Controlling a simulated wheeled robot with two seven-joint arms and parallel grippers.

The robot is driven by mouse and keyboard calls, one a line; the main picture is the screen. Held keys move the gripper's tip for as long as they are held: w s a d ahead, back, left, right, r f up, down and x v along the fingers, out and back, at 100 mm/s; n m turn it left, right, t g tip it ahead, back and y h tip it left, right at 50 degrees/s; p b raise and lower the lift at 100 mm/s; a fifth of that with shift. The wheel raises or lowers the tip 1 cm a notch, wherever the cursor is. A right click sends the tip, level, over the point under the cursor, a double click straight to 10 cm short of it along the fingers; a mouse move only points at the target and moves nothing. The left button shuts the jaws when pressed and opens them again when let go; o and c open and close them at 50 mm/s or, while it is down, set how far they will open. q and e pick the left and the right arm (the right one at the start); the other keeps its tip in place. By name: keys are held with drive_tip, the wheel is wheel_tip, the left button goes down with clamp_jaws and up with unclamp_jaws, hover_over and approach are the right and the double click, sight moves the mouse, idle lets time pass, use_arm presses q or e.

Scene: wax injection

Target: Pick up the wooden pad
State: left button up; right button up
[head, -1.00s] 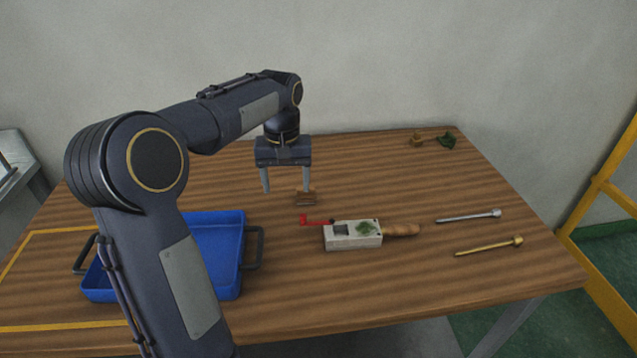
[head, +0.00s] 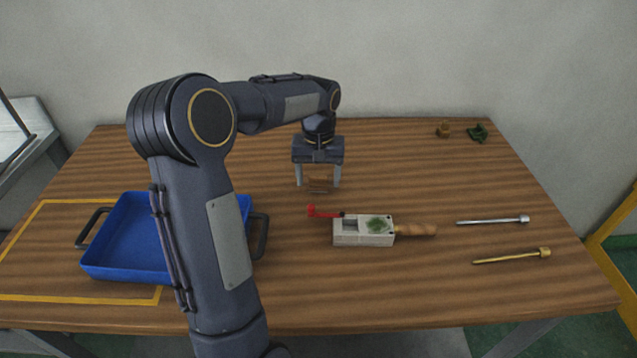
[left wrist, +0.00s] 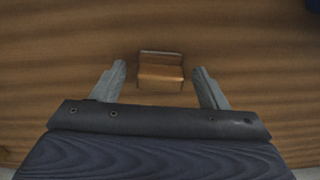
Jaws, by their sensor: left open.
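The wooden pad (head: 318,185) is a small brown block on the table, behind the grey mould box. My left gripper (head: 319,183) points down at it, its two fingers open on either side of the pad. In the left wrist view the pad (left wrist: 161,72) lies between and slightly beyond the open fingertips (left wrist: 162,73). Gaps show on both sides, so the fingers do not touch it. My right gripper is not in view.
A grey mould box (head: 363,230) with a red handle and wooden grip lies in front of the pad. A blue tray (head: 125,267) is at left. A silver rod (head: 492,220) and a brass rod (head: 510,257) lie at right. Small brown (head: 442,130) and green (head: 477,133) pieces are at the back.

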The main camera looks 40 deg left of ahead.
sight(319, 175)
use_arm(q)
drive_tip(key=c, duration=1)
drive_tip(key=shift+c, duration=0.2)
drive_tip(key=shift+r, duration=0.55)
wheel_tip(319, 175, up, 2)
drive_tip(key=shift+r, duration=0.2)
drive_tip(key=s+d+r, duration=0.8)
drive_tip(key=s+r, duration=0.1)
drive_tip(key=s, duration=0.2)
drive_tip(key=shift+s+r, duration=0.2)
drive_tip(key=shift+s, duration=0.05)
